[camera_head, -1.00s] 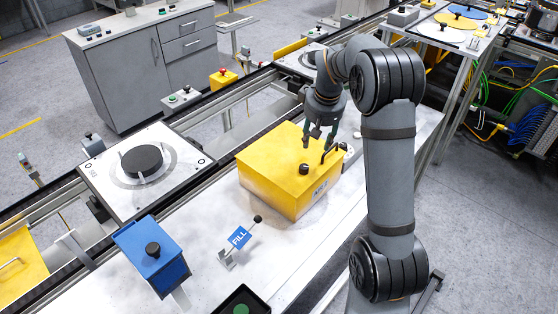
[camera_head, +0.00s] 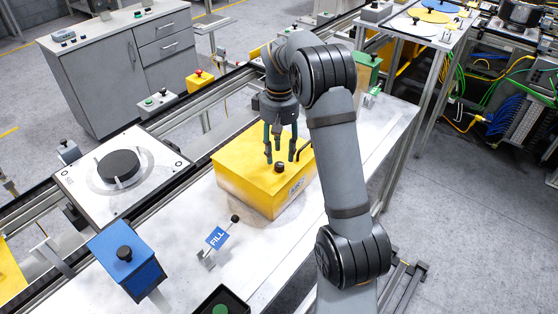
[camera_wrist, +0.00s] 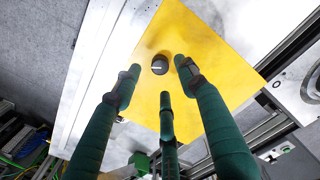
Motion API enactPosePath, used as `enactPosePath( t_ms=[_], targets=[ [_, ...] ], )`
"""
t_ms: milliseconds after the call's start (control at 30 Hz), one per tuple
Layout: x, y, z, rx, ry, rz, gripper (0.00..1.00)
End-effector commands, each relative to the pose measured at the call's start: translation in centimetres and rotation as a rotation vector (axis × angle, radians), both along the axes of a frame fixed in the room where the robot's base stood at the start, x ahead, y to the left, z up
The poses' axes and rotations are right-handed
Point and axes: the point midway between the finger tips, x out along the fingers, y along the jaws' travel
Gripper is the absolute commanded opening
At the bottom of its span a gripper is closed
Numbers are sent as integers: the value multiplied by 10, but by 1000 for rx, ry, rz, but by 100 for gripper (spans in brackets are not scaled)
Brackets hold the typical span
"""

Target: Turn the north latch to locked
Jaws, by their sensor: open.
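No latch marked north can be picked out in these views. My gripper (camera_head: 280,150) is open and empty, fingers pointing down, over the yellow box (camera_head: 245,178). The box has a black knob (camera_head: 279,168) on top. In the wrist view, the green fingers (camera_wrist: 159,80) are spread, with the knob (camera_wrist: 160,65) beyond and between their tips on the yellow top (camera_wrist: 205,50). I cannot tell how high the tips are above it. A white pallet (camera_head: 75,182) with a black disc (camera_head: 119,165) sits on the rail at left.
A blue box (camera_head: 122,252) with a black knob and a blue FILL sign (camera_head: 217,237) stand on the near bench. A green box (camera_head: 366,70) is behind my arm. The bench (camera_head: 262,275) is bare right of the sign.

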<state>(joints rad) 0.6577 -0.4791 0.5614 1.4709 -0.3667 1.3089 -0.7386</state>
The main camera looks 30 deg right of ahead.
Motion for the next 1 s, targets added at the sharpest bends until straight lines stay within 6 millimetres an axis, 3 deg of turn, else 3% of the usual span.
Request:
enactPosePath(
  t_ms=[100, 300, 633, 1000],
  targets=[
    [-1, 0, -19, 1, 4, 0, 42],
    [0, 0, -38, 0, 1, -1, 42],
    [1, 0, -41, 0, -2, -1, 41],
    [1, 0, -41, 0, -1, -1, 19]
  ],
)
